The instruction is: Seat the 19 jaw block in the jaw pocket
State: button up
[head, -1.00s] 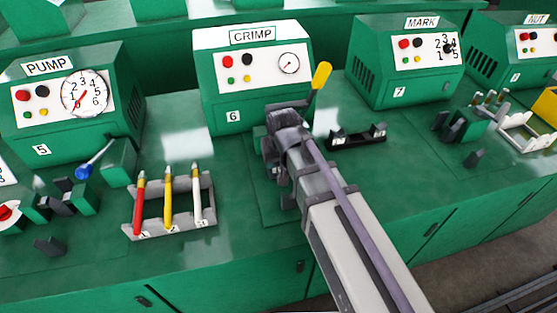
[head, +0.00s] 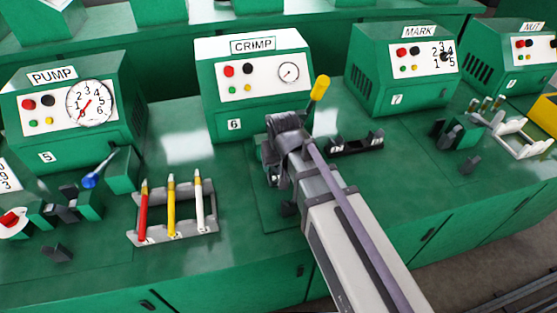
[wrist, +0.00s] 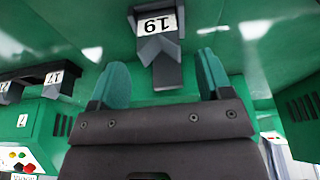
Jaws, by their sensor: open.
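The 19 jaw block (wrist: 165,70) is dark grey with a white 19 label, upside down in the wrist view. It sits at the top centre of that view, beyond and between my green fingertips. My gripper (wrist: 158,80) is open and empty, its two fingers spread apart. In the head view my gripper (head: 272,180) hangs over the bench in front of the CRIMP machine (head: 262,85). A small dark block (head: 288,209) shows on the bench just below it; its label cannot be read there. I cannot make out the jaw pocket; my arm covers that area.
A dark rack (head: 355,147) stands right of my arm; the wrist view shows a 17 block (wrist: 54,80) in it. A tray (head: 208,228) with red, yellow and white tools lies to the left. The yellow-knobbed lever (head: 320,88) rises close beside my arm.

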jog(key=a+p+v, duration=0.1)
jog(key=p+v, duration=0.6)
jog(key=v, duration=0.2)
jog(key=s+d+m+g, duration=0.1)
jog(key=s+d, duration=0.2)
jog(key=d, duration=0.5)
jog(key=s+d+m+g, duration=0.1)
jog(key=s+d, duration=0.3)
jog(key=d, duration=0.4)
jog(key=shift+s+d+f+m+g+h, duration=0.15)
jog(key=shift+d+f+m+g+h, duration=0.2)
jog(key=shift+g, duration=0.25)
jog(key=shift+a+r, duration=0.1)
jog(key=shift+a, duration=0.05)
